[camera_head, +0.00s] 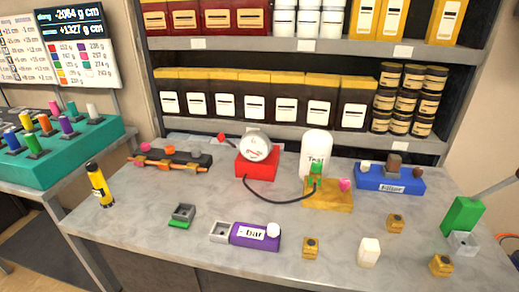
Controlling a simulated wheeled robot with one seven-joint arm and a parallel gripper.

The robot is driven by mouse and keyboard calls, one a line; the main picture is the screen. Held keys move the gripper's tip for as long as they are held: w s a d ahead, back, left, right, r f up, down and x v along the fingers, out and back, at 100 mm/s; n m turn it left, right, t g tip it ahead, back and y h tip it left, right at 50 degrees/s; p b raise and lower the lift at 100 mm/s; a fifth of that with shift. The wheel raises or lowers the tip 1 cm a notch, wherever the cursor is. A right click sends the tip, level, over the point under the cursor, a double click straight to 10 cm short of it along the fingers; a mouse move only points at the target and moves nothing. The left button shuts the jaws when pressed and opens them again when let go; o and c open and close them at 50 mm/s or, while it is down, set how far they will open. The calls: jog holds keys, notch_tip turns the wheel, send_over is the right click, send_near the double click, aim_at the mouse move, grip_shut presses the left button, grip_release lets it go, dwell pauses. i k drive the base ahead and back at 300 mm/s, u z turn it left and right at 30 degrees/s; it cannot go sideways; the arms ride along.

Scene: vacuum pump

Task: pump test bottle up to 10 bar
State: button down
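The white test bottle (316,146), labelled "Test", stands upright behind a yellow block (335,198) that carries a green part (315,172) and a pink knob (345,185). A red device (257,168) with a round white gauge (256,147) stands left of the bottle. The gauge reading is too small to tell. A lever with a red tip (222,136) shows left of the gauge. A black hose (272,199) runs from the red device toward the yellow block. A purple box (250,243) marked "- bar", with a white knob (273,231), lies in front. My gripper is not in view.
A blue "Filter" block (390,184) stands right of the bottle. Small yellow-brown blocks (311,247), a white piece (369,252) and a green block (463,216) lie on the grey table (220,275). A yellow-black cylinder (99,184) stands left. Stocked shelves stand behind.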

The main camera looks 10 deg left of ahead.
aim_at(221, 137)
jog(key=z, duration=2.45)
jog(key=k, duration=1.7)
jog(key=u, duration=2.3)
